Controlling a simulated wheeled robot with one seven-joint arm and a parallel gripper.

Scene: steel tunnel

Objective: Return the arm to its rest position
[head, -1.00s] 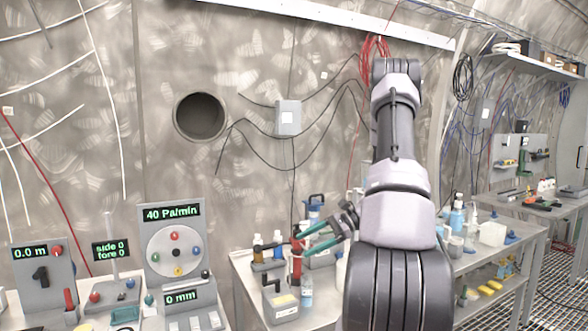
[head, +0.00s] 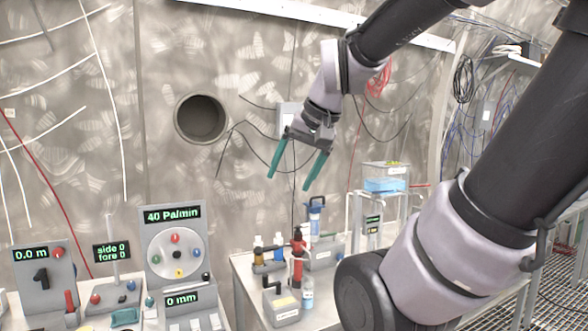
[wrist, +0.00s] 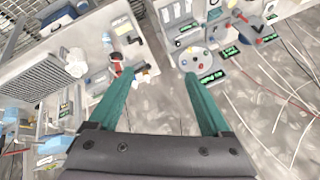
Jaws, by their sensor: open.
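My gripper (head: 293,172) hangs in the air in the head view, above the steel bench and in front of the tunnel wall. Its two green fingers point down and stand apart, with nothing between them. In the wrist view the open fingers (wrist: 160,95) also hold nothing. My arm reaches in from the upper right of the head view, with its elbow raised and the forearm slanting down to the left. My arm hides much of the bench and shelves on the right.
A steel bench (head: 243,268) below carries bottles, a red bottle (head: 298,255) and grey boxes. A control panel with a dial (head: 177,252) stands at left. A stand with a blue tray (head: 385,184) is right of the gripper. The wall has a round hole (head: 200,118).

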